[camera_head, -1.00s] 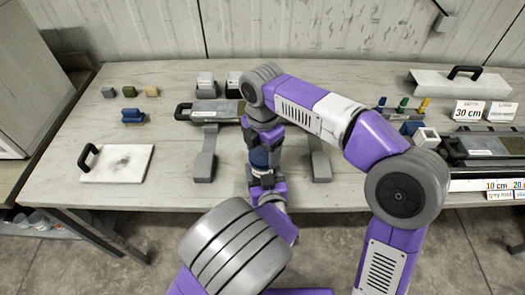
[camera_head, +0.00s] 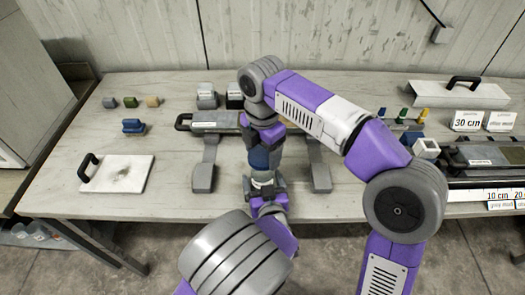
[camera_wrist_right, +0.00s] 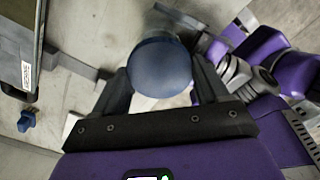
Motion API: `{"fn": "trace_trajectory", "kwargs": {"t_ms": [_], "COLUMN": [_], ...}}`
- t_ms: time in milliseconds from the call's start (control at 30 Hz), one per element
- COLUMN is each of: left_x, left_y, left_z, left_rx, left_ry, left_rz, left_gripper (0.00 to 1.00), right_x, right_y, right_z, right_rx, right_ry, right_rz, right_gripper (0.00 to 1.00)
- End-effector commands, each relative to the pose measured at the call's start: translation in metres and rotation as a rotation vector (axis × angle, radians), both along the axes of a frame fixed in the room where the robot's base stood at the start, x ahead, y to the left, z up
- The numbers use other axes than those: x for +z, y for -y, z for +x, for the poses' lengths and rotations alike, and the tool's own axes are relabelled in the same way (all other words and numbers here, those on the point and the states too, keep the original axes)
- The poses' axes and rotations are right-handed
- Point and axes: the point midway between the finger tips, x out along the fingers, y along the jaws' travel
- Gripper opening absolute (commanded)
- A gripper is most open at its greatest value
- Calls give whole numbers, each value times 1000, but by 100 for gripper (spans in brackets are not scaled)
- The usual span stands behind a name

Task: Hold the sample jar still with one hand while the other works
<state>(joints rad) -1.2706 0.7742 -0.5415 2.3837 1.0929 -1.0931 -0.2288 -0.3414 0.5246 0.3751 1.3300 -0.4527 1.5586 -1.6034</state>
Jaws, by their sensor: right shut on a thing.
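The sample jar shows as a blue cylinder (camera_head: 262,158) with a pale band below it, between my two grippers in the head view. My right gripper (camera_head: 262,138) is at its upper end, shut on it. In the right wrist view the blue round end (camera_wrist_right: 162,65) sits between the right fingers (camera_wrist_right: 161,88). My left gripper (camera_head: 264,188) is at the pale lower end, in front of the table. Its fingers are partly hidden, and I cannot tell whether they touch the jar.
A grey stand (camera_head: 204,165) with a black-handled tray (camera_head: 215,122) is just behind the grippers. A white handled board (camera_head: 122,175) and small coloured blocks (camera_head: 130,102) lie at left. Labelled trays and signs (camera_head: 468,121) fill the right.

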Motion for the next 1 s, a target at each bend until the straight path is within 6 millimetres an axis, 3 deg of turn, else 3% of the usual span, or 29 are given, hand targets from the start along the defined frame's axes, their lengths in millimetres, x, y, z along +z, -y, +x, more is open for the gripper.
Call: {"fn": "trace_trajectory", "kwargs": {"t_ms": [300,433,800,1000], "left_x": [0,3,20,24], "left_y": [0,3,18,22], "left_z": [-1,-11,-84,-109], "left_rx": [-1,-3,-6,-2], "left_ry": [0,-1,0,0], "left_rz": [0,-1,1,1], "left_gripper": [100,100,100,100], "right_x": [0,4,26,32], "right_y": [0,0,0,0], "right_z": [0,0,0,0], "right_rx": [0,0,0,0], "right_ry": [0,0,0,0], "right_rz": [0,0,0,0], "right_gripper": [37,37,37,37]}}
